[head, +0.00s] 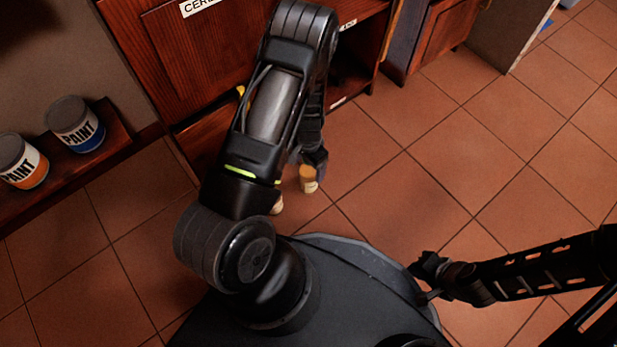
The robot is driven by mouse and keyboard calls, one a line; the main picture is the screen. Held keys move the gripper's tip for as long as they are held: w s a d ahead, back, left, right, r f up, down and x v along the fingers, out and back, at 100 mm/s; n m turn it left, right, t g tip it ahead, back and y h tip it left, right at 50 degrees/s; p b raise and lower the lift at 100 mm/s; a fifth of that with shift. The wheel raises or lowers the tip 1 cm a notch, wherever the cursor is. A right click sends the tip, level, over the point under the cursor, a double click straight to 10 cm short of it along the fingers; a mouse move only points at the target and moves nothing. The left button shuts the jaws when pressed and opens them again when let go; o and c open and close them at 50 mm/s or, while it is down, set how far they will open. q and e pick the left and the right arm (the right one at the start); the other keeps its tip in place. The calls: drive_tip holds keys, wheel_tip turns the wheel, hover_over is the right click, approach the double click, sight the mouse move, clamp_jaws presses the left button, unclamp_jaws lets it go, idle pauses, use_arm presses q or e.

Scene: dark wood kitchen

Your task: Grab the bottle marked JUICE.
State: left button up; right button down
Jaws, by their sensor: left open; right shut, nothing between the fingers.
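I see no bottle marked JUICE in the head view. My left gripper (292,192) points down in front of the wooden cabinet, partly hidden behind my own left arm. Its two pale fingertips show apart, with nothing seen between them. My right gripper (425,282) is at the lower right, beside the edge of my base. It is dark, shut and empty.
A dark wood cabinet (205,62) with a label starting "CER" stands ahead, partly covered by my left arm. An open compartment (350,75) shows right of the arm. Two PAINT cans, blue-banded (75,124) and orange-banded (22,162), stand on a low shelf. Tiled floor (480,140) at right is clear.

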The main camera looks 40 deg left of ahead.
idle(0.6)
use_arm(q)
clamp_jaws()
idle(0.7)
